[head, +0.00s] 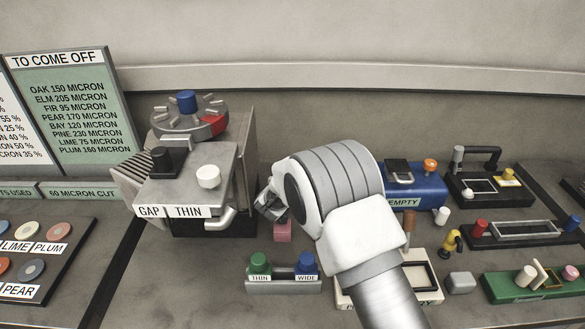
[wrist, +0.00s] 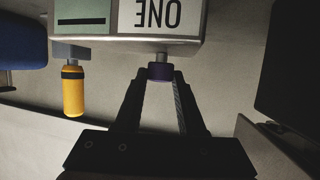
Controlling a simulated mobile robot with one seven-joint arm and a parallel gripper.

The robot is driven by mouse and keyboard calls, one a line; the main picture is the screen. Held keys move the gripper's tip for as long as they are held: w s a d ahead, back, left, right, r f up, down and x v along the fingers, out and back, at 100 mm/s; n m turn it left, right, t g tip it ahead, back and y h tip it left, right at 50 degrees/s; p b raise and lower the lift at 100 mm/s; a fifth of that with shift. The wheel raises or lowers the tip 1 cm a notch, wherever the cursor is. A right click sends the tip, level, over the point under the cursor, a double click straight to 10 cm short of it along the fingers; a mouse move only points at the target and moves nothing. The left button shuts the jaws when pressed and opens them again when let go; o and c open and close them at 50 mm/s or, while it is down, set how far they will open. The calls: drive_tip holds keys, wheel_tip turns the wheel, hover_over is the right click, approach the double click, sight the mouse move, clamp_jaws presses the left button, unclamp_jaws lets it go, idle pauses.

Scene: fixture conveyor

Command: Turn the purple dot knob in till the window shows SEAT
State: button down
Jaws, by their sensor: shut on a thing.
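A yellow cylinder (wrist: 73,92) hangs left of the knob in the wrist view. In the head view a pink block (head: 283,232) is just below my gripper. The THIN and WIDE button box (head: 284,287) stands in front. A blue EMPTY box (head: 418,188) and several trays are to the right.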

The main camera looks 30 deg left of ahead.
drive_tip(key=shift+h, duration=0.3)
drive_tip(key=c, duration=0.5)
unclamp_jaws()
drive_tip(key=v, duration=1.2)
drive_tip(key=shift+f, duration=0.1)
